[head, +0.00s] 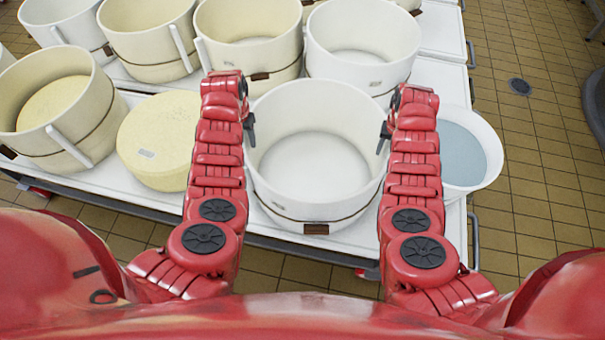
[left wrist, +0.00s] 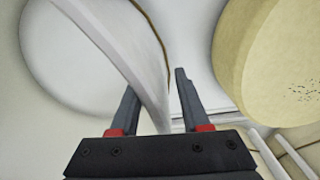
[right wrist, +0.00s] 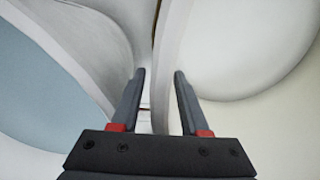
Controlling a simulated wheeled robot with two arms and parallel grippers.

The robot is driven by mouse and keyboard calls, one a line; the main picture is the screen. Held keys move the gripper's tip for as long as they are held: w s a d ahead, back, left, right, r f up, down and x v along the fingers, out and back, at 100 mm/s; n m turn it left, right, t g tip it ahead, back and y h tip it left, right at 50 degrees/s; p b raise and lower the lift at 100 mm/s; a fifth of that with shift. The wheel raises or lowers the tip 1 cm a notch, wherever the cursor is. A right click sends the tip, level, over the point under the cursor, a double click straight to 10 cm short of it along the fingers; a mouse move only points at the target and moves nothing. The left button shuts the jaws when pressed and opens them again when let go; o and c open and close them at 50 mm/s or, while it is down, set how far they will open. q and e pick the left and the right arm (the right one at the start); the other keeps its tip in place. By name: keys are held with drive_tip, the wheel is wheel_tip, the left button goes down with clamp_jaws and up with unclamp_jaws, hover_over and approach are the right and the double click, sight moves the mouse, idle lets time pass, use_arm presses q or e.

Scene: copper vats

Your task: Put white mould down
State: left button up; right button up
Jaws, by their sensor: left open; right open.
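The white mould (head: 315,202), a round open tub with a brown tag low on its front, stands upright and empty at the front of the white table (head: 357,238). My left gripper (head: 249,128) is at its left rim and my right gripper (head: 384,134) at its right rim. Both are open. In the left wrist view the mould's wall (left wrist: 125,45) runs down between the parted fingers (left wrist: 157,85). In the right wrist view the wall (right wrist: 165,85) also passes between the fingers (right wrist: 160,73). Whether the fingers touch it I cannot tell.
A pale yellow cheese wheel (head: 160,135) lies left of the mould, with a cheese-filled mould (head: 85,130) beyond it. A white bowl of bluish liquid (head: 462,150) stands close on the right. Several empty moulds (head: 361,42) stand behind. Tiled floor (head: 540,170) lies right.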

use_arm(q)
wheel_tip(320, 180, up, 10)
drive_tip(key=shift+f, duration=0.2)
drive_tip(key=shift+r, duration=0.1)
use_arm(e)
wheel_tip(320, 180, up, 12)
idle(0.3)
use_arm(q)
drive_tip(key=shift+a, duration=0.15)
use_arm(e)
drive_tip(key=shift+f+b, duration=0.3)
use_arm(q)
drive_tip(key=r+p, duration=0.1)
drive_tip(key=a+r+p, duration=0.1)
drive_tip(key=r+p, duration=0.1)
drive_tip(key=a+r+p, duration=0.1)
drive_tip(key=r+p, duration=0.1)
drive_tip(key=shift+a+r, duration=0.1)
drive_tip(key=shift+r, duration=0.05)
use_arm(e)
wheel_tip(320, 180, up, 5)
drive_tip(key=shift+r, duration=0.2)
